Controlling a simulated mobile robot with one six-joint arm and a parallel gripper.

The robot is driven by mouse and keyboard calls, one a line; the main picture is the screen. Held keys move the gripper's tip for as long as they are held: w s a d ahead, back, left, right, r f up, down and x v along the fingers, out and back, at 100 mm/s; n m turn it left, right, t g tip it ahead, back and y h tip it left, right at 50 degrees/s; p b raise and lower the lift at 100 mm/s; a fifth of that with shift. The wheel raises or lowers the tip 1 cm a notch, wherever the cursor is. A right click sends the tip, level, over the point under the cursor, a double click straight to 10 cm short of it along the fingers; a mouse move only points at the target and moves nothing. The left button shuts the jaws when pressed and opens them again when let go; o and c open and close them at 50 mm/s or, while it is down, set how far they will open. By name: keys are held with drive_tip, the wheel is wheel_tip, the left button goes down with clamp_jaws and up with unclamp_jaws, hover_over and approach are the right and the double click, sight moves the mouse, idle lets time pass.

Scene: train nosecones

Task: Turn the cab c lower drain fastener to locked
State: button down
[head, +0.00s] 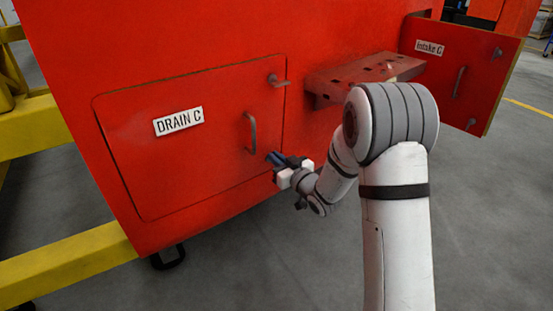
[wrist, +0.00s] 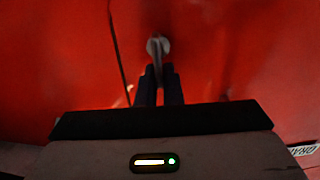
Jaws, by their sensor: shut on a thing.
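The red drain C panel (head: 190,140) is closed flush in the red body, with a "DRAIN C" label (head: 179,121) on it. My gripper (head: 274,158) is at the panel's lower right corner, where the lower fastener sits, and my fingers hide the fastener in the head view. In the wrist view the grey lower drain fastener (wrist: 157,47) stands between the two dark fingers of my gripper (wrist: 158,88), which are shut on it. Its exact turn is hard to read. The upper drain fastener (head: 278,81) is a grey lever pointing about sideways across the panel edge.
A grey handle (head: 251,133) stands out from the panel just above my gripper. A red perforated step (head: 350,80) juts out to the upper right. The intake C door (head: 460,75) hangs open at the right. Yellow beams (head: 70,265) run at the left.

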drive_tip(key=m, duration=0.4)
drive_tip(key=shift+w+d+f+m+p, duration=0.1)
drive_tip(key=shift+w+d+m+p, duration=0.2)
drive_tip(key=shift+d+m+p, duration=0.1)
drive_tip(key=shift+w+d+f+m+p, duration=0.15)
drive_tip(key=shift+f+m+p, duration=0.35)
drive_tip(key=shift+m, duration=1.65)
drive_tip(key=shift+w+d+f+m+p, duration=0.15)
drive_tip(key=shift+m+p, duration=0.65)
drive_tip(key=shift+m, duration=1.4)
drive_tip(key=shift+w+d+f+m+p, duration=0.15)
drive_tip(key=shift+f+m+p, duration=0.4)
drive_tip(key=shift+m, duration=1.6)
drive_tip(key=c, duration=1.6)
unclamp_jaws()
drive_tip(key=shift+r, duration=0.1)
